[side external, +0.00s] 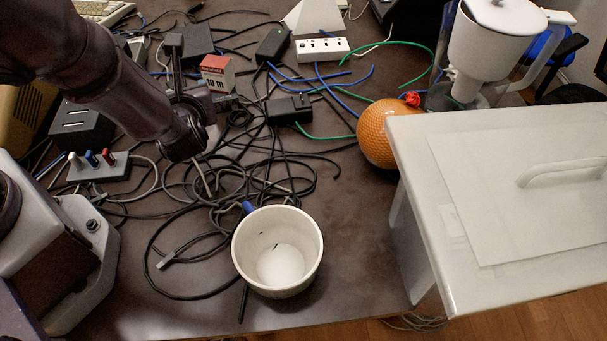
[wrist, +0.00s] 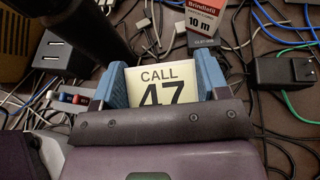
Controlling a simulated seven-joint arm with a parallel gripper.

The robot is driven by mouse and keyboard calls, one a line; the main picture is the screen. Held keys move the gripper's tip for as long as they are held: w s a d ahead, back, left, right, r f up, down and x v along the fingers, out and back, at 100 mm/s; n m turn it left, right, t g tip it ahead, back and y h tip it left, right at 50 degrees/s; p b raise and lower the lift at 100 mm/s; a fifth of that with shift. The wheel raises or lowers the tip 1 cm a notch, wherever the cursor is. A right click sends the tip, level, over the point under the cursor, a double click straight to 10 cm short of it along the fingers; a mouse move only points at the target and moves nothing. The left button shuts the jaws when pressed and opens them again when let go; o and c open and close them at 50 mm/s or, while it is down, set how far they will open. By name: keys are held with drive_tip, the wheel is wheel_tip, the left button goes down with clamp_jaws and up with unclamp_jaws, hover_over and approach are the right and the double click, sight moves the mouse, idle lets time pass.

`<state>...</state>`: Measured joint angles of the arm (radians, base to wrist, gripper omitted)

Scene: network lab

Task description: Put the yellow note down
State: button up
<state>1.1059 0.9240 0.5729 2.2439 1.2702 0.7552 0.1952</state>
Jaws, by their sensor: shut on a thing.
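A pale yellow note (wrist: 163,90) printed "CALL 47" shows in the wrist view between the two blue fingers of my gripper (wrist: 161,82). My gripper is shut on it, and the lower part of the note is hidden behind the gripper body. In the side external view my gripper is at the upper left, over the cable tangle; its fingers are hard to make out there. I cannot tell for sure whether the note touches anything below.
Tangled black cables (side external: 215,205) cover the table's middle. A white cup (side external: 240,262) stands near the front edge, an orange ball (side external: 377,138) to its upper right. A red-and-white box (side external: 217,75), black adapter (side external: 288,108) and switch strip (side external: 98,172) surround the gripper. Bare tabletop (side external: 360,235) lies right of the cup.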

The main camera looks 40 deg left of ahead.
wheel_tip(320, 180, up, 7)
drive_tip(key=shift+s+a, duration=0.1)
drive_tip(key=s+a+f+n+g, duration=0.1)
drive_tip(key=s+f+n+g, duration=0.2)
drive_tip(key=s+n+g, duration=0.3)
drive_tip(key=s+a+f+n+g, duration=0.1)
drive_tip(key=s+f+n+g, duration=0.2)
drive_tip(key=s+n+g, duration=0.3)
drive_tip(key=s+d+n+g+h, duration=0.4)
drive_tip(key=d+n+h, duration=0.3)
drive_tip(key=n+h, duration=0.2)
drive_tip(key=s+d+n+g+h, duration=0.4)
drive_tip(key=d+n+h, duration=0.3)
drive_tip(key=n+h, duration=0.1)
drive_tip(key=w+d+r+n+t+h, duration=0.3)
drive_tip(key=w+n+t+h, duration=0.1)
drive_tip(key=w+n+t, duration=0.45)
drive_tip(key=w+d+r+n+t+h, duration=0.2)
drive_tip(key=w+r+n+t+h, duration=0.1)
drive_tip(key=w+n+t, duration=0.5)
drive_tip(key=n+t, duration=0.1)
hover_over(324, 193)
wheel_tip(324, 193, down, 15)
drive_tip(key=shift+s+r, duration=0.1)
drive_tip(key=shift+f+n+t, duration=0.25)
drive_tip(key=shift+f+t, duration=0.1)
drive_tip(key=shift+f, duration=1.35)
